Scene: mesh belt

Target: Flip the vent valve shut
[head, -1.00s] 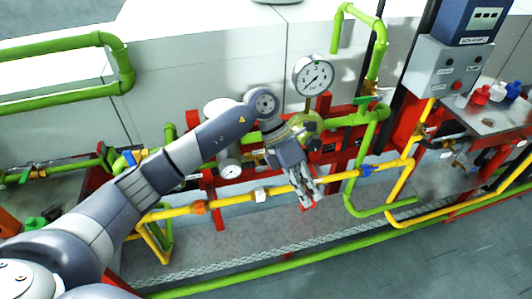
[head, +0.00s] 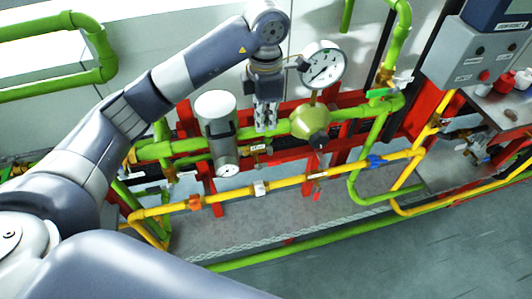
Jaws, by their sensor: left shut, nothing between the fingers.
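Several small valves sit on the pipework, and I cannot tell for sure which is the vent valve. A small brass valve (head: 257,150) sits on the green line between a grey cylinder (head: 222,142) and a yellow-green regulator (head: 310,121). My left gripper (head: 265,130) points down just above this brass valve, shut and empty. I cannot tell whether its tips touch the pipe or valve; they partly hide the green pipe. A green-handled valve (head: 380,93) stands to the right, and a blue-handled valve (head: 375,161) sits on the yellow pipe. My right gripper is not in view.
A round gauge (head: 323,64) stands close right of my left gripper. The yellow pipe (head: 285,184) runs in front of the brass valve, with red frame bars (head: 405,125) behind. A grey control box (head: 473,60) is at the right. Grey floor (head: 440,240) is open at front right.

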